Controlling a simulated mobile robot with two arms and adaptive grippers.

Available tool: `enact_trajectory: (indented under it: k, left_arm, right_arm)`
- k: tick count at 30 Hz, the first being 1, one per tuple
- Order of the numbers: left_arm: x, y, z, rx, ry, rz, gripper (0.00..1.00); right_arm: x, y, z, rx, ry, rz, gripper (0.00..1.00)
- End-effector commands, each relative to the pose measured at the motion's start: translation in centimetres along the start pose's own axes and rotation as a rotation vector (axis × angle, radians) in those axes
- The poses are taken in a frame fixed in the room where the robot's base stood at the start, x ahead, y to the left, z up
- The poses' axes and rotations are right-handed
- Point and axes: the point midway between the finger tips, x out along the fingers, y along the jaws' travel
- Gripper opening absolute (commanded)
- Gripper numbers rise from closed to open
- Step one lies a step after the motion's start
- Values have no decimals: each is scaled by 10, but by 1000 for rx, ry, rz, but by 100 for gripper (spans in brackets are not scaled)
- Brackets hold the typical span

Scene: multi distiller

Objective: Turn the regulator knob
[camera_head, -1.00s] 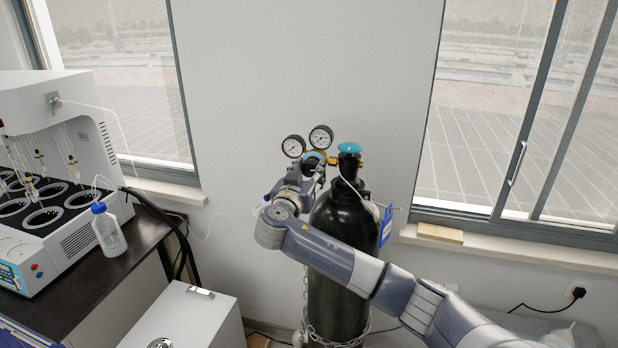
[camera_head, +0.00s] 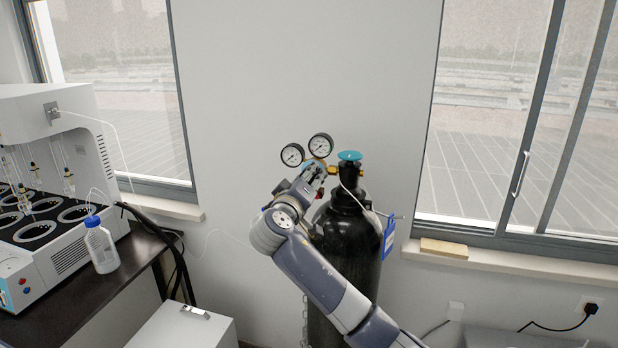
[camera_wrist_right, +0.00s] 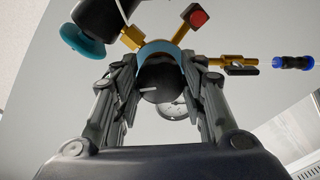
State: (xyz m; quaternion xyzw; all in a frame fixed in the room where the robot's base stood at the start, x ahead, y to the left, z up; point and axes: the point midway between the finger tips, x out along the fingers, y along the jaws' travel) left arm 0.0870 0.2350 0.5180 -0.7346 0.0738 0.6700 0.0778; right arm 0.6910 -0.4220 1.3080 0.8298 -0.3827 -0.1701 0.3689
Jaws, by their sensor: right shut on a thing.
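The regulator with two round gauges (camera_head: 306,150) sits at the top of a black gas cylinder (camera_head: 345,235). In the right wrist view the dark round regulator knob (camera_wrist_right: 160,82) with a white mark lies between the fingers of my right gripper (camera_wrist_right: 160,88), which is shut on it. A blue ring (camera_wrist_right: 160,50) is behind the knob. In the head view my right arm reaches up from the bottom, and its gripper (camera_head: 313,172) is at the regulator, partly hidden by the wrist. The cylinder's teal valve handwheel (camera_head: 349,156) is to the right. My left gripper is not in view.
A white distiller (camera_head: 50,190) and a capped bottle (camera_head: 101,243) stand on a dark bench at left. A white box (camera_head: 185,327) is below. Windows flank the wall, and the space above the gauges is clear.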

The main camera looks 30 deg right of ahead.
Motion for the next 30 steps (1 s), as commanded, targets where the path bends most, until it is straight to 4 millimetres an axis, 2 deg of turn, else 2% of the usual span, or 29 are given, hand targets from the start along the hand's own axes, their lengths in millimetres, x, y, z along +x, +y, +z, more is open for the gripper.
enact_trajectory:
  k: [15,30]
  left_arm:
    - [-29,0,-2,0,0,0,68]
    - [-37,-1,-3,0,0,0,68]
  right_arm:
    - [0,2,0,-415,-2,-1,15]
    - [0,0,0,-547,-1,-1,15]
